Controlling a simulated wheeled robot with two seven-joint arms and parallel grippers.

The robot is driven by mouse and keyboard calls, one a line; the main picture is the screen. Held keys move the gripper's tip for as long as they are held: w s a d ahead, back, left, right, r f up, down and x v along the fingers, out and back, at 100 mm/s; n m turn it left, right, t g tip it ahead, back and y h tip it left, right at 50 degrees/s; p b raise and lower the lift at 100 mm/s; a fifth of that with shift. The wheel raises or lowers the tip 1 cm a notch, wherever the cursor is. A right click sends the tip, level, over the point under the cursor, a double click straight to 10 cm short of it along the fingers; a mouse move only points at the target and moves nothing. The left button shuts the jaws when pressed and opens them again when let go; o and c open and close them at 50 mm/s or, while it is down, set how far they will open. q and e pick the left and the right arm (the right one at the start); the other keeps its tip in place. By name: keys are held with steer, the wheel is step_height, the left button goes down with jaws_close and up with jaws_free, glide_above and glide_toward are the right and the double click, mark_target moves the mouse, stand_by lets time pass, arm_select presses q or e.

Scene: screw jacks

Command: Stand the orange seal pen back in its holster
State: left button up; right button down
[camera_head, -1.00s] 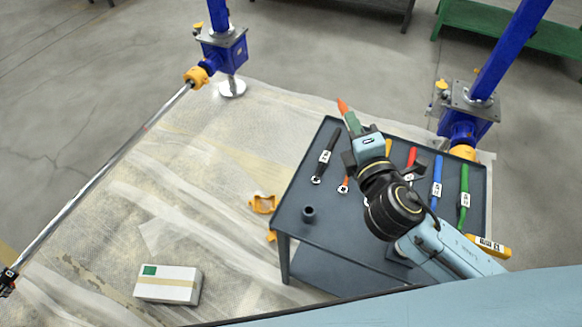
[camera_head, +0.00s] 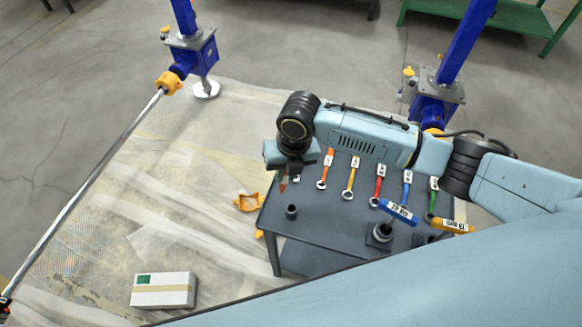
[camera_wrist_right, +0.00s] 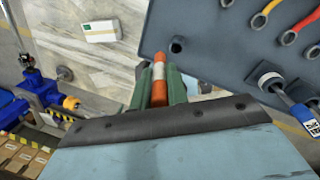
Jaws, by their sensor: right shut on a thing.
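The orange seal pen (camera_head: 283,184) is in my right gripper (camera_head: 284,176), its orange end pointing down in the head view. In the right wrist view, the pen (camera_wrist_right: 159,78), orange with a pale band, sits between the two green fingers of the right gripper (camera_wrist_right: 158,84). A small dark round holster (camera_head: 292,211) stands near the left front corner of the table. The pen is above it and a little to its left in the head view. The holster's dark opening shows in the right wrist view (camera_wrist_right: 178,46), beyond the pen's tip. My left gripper is not in view.
The dark table (camera_head: 335,235) carries a row of colour-handled wrenches (camera_head: 352,180), partly under my right arm. A blue-handled tool (camera_head: 398,212) stands in a socket at the right. A white box (camera_head: 163,290) and a yellow part (camera_head: 249,202) lie on the floor sheet.

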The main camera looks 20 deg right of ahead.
steer(key=f+n+b, duration=0.1)
steer(key=b, duration=0.1)
steer(key=s+f+h+b, duration=0.1)
steer(key=f+b, duration=0.1)
steer(key=d+f+n+b, duration=0.1)
steer(key=f+b, duration=0.1)
steer(key=b, duration=0.1)
steer(key=shift+s+f+n+g+h, duration=0.2)
steer(key=shift+s+n+g+h, duration=0.1)
stand_by(0.4)
steer(key=shift+p, duration=0.5)
steer(key=shift+f, duration=0.1)
steer(key=shift+f, duration=0.2)
stand_by(0.4)
